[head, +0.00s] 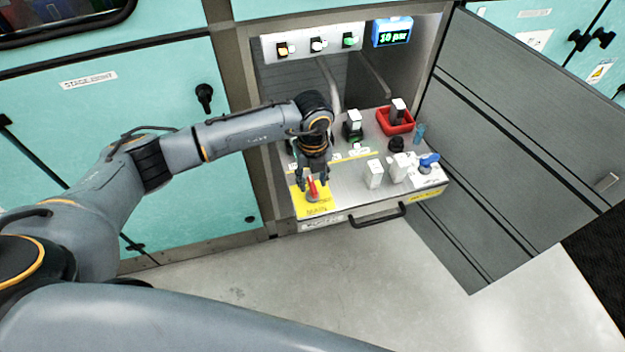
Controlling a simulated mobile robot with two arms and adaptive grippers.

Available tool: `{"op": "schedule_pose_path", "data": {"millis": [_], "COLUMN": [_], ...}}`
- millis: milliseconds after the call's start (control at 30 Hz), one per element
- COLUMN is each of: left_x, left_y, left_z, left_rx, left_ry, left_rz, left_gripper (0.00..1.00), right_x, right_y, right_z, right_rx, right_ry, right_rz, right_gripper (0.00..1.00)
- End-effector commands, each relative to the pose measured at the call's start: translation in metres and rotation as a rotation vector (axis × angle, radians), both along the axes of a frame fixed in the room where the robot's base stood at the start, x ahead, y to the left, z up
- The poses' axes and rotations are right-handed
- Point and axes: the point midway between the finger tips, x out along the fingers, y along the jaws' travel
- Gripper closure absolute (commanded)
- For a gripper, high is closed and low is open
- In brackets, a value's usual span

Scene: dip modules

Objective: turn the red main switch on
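The red main switch (312,188) stands on a yellow plate (316,208) at the front left corner of the pulled-out drawer panel. Its red handle points roughly up in the picture. My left gripper (313,183) hangs over the switch from behind, pointing down. Its two fingers are apart, one on either side of the red handle. I cannot tell whether they touch it. My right gripper is not in view.
The panel (340,190) also carries white blocks (374,174), a blue valve handle (428,162), a black knob (396,145) and a red tray (384,121). A black drawer handle (378,215) is in front. An open grey door (510,150) stands at right. A blue display (392,32) is behind.

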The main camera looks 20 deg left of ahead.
Motion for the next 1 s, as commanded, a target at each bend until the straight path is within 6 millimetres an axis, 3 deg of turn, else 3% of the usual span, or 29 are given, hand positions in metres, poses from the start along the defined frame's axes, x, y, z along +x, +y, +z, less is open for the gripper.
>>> {"op": "schedule_pose_path", "data": {"millis": [300,500,700,1000], "left_x": [0.001,0.001,0.0,0.0], "left_y": [0.001,0.0,0.001,0.001], "left_z": [0.067,0.098,0.109,0.109], "left_rx": [0.0,0.001,0.001,0.001], "left_ry": [-0.006,-0.004,-0.002,-0.002], "left_rz": [0.0,0.0,0.002,0.002], "left_gripper": [0.62,0.62,0.62,0.62], "right_x": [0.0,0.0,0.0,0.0], "right_y": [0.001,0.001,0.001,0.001], "right_z": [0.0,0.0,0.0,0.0], "right_rx": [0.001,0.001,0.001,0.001], "right_ry": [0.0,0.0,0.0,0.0], "right_rz": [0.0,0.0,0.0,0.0], "right_gripper": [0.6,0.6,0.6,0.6]}}
